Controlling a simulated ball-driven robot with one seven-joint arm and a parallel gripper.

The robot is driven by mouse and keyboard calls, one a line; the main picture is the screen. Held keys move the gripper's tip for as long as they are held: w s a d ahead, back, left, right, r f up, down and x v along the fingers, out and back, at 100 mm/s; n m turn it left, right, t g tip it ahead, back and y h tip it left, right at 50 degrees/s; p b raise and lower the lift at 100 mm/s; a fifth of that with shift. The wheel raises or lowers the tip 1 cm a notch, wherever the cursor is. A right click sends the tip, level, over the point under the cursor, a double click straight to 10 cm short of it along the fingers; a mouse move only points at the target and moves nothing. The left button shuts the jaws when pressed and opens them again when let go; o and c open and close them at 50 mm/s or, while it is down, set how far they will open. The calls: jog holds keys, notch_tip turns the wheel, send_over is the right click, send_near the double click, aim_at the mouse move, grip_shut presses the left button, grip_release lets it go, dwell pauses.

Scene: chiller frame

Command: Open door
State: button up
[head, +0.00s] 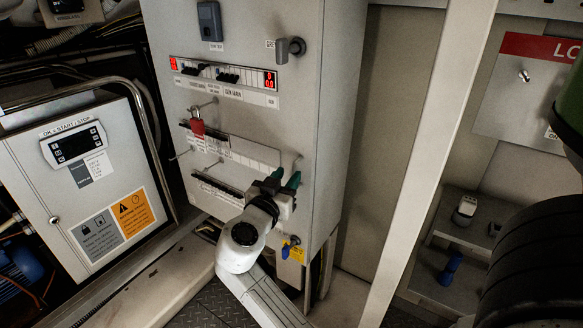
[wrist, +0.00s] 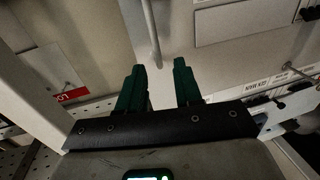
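The grey cabinet (head: 325,100) stands in the middle of the head view, its front carrying switch strips and labels. My gripper (head: 285,177) is at the lower right of that front, near its right edge. In the wrist view my gripper (wrist: 160,68) has its two green fingers apart with nothing between them. A thin metal rod (wrist: 151,35) shows just ahead of the gap, its lower end close to the fingertips. I cannot tell whether it touches a finger. A grey turn handle (head: 290,48) sits higher on the cabinet front.
A pale upright post (head: 435,150) rises right of the cabinet. A blue-handled valve (head: 288,250) is below my gripper. Shelves (head: 445,265) lie at the right.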

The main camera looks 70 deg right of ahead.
aim_at(294, 169)
jog(key=shift+s+d, duration=0.15)
jog(key=shift+d, duration=1.65)
jog(key=shift+c, duration=0.4)
grip_shut()
